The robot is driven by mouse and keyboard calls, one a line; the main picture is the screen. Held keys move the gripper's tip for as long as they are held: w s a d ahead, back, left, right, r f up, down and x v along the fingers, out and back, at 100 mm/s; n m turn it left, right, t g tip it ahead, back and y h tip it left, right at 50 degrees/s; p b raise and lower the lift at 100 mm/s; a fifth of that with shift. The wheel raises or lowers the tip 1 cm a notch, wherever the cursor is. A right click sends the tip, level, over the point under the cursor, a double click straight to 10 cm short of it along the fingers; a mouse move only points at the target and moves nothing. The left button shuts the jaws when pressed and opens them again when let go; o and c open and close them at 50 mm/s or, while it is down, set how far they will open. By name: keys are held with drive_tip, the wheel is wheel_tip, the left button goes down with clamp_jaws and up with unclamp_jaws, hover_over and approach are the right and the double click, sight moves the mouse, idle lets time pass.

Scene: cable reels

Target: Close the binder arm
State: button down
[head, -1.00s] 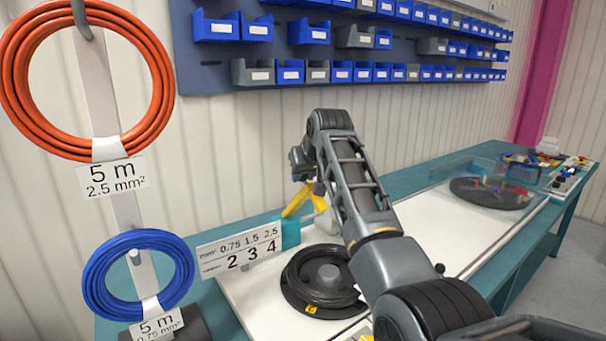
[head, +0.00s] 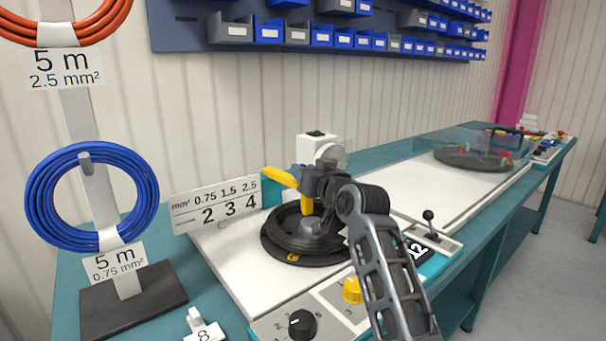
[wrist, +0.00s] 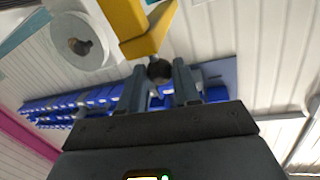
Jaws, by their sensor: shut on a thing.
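The yellow binder arm (head: 282,179) is beside the black reel (head: 290,240), at the teal block (head: 278,192) behind it. A second yellow part (head: 306,205) hangs down beside my gripper (head: 316,190). In the wrist view the bent yellow arm (wrist: 146,38) crosses the top, with a dark round knob (wrist: 159,70) by its end. My gripper (wrist: 160,84) has its two fingers either side of this knob and is shut on it. My wrist hides part of the arm and reel in the head view.
A white box with a green switch (head: 316,147) stands behind my gripper. A number sign (head: 215,206) stands left of the reel. In front are a black knob (head: 301,324), a yellow knob (head: 352,290) and a lever (head: 429,222). Blue cable (head: 60,228) hangs at left.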

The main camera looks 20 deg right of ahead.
drive_tip(key=shift+s+d+f+b, duration=0.15)
drive_tip(key=shift+f+b, duration=0.15)
drive_tip(key=shift+f, duration=0.75)
drive_tip(key=c, duration=1.2)
unclamp_jaws()
drive_tip(key=o, duration=0.4)
drive_tip(key=shift+r, duration=0.2)
drive_tip(key=shift+s+d+r, duration=0.15)
drive_tip(key=shift+s+d, duration=0.05)
drive_tip(key=shift+s, duration=1.75)
drive_tip(key=shift+s+d+r, duration=0.1)
drive_tip(key=shift+s+d, duration=0.05)
drive_tip(key=shift+s, duration=1.8)
